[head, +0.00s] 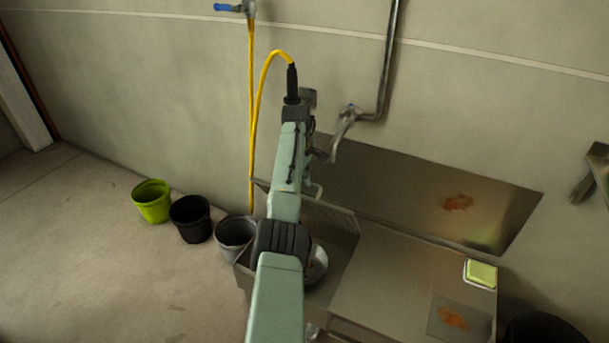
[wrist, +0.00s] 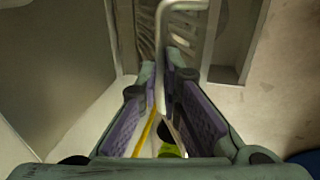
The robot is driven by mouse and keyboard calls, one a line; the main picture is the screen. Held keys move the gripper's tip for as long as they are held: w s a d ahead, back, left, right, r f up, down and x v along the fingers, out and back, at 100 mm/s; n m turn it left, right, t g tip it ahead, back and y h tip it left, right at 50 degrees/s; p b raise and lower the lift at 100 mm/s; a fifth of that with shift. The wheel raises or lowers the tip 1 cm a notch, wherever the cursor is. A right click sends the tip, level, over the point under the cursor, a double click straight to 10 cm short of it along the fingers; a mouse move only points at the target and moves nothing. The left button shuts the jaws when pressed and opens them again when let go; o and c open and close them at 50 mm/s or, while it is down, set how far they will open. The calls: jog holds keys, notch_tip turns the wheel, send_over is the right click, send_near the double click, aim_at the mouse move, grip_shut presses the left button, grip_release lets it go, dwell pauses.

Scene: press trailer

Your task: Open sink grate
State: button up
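The sink (head: 345,270) is a steel basin with a flat drainboard against the wall in the head view. A pale bent metal handle (head: 316,190) shows beside my gripper (head: 318,158) at the sink's back left. In the wrist view the handle (wrist: 162,75) runs down between the fingers of my gripper (wrist: 167,75), with gaps seeming to show at its sides. The fingers have purple pads and stand apart. Dark slats (wrist: 146,35), seemingly the sink grate, show behind the handle. My arm hides much of the basin in the head view.
A green bucket (head: 151,202), a black bucket (head: 191,219) and a grey bucket (head: 236,236) stand left of the sink. A yellow hose (head: 251,110) hangs near my arm. A tap (head: 345,125) juts from the wall. A sponge dish (head: 480,274) sits right.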

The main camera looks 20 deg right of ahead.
jog(key=o, duration=0.5)
jog(key=shift+s+f, duration=0.2)
jog(key=shift+f, duration=1.1)
jog(key=shift+o, duration=0.3)
jog(key=shift+c, duration=0.4)
jog(key=shift+w+f, duration=0.1)
jog(key=shift+f, duration=0.15)
jog(key=shift+d+r, duration=0.1)
jog(key=shift+r, duration=0.2)
jog(key=shift+w+r, duration=0.1)
jog(key=shift+r, duration=0.15)
jog(key=v, duration=1.1)
jog(key=shift+r, duration=0.25)
jog(key=shift+w, duration=0.1)
